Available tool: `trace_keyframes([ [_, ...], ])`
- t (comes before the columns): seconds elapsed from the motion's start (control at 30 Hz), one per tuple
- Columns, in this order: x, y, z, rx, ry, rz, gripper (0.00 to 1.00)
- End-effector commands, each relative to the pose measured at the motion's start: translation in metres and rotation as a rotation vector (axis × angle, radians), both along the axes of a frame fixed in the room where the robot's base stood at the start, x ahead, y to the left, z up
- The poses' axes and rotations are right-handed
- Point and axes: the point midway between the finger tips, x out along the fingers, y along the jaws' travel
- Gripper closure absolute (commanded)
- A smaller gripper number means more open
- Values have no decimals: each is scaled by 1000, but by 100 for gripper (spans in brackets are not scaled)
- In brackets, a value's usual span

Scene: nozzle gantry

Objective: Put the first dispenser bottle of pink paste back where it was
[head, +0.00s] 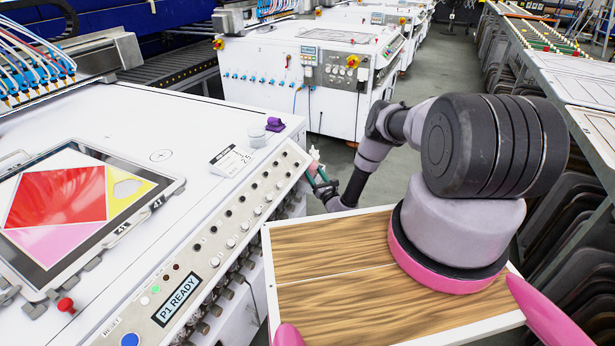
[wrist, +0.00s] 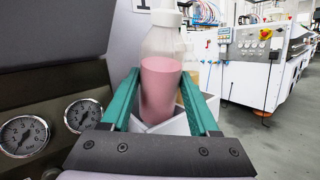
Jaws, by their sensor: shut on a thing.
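The dispenser bottle of pink paste (wrist: 161,88) is translucent with a white cap and stands upright in the wrist view. My gripper (wrist: 158,98) is shut on it, with one teal finger along each side. A white open-topped holder (wrist: 211,103) shows around and behind the bottle's lower part; the bottle's base is hidden, so I cannot tell whether it rests in it. Another bottle with yellowish paste (wrist: 204,76) stands just behind to the right. In the head view my gripper (head: 321,183) and the small pink bottle (head: 314,160) are beside the machine's front panel.
Two pressure gauges (wrist: 83,115) sit on a dark panel close at the left in the wrist view. The white printing machine (head: 222,118) fills the head view's left, with a "P1 READY" display (head: 179,300). Another white machine (head: 300,75) stands beyond; grey floor lies between.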

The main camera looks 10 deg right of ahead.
Motion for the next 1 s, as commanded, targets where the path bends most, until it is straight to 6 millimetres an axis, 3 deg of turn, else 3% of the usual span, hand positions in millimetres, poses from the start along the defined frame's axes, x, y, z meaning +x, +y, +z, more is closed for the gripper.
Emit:
trace_keyframes([
  [0.17, 2, 4, -14, 0, 0, 1, 61],
  [0.63, 14, 20, -11, -250, 182, 3, 61],
  [0.77, 13, 19, -25, -245, 178, 1, 61],
  [1.0, 13, 19, -27, -242, 177, 1, 61],
])
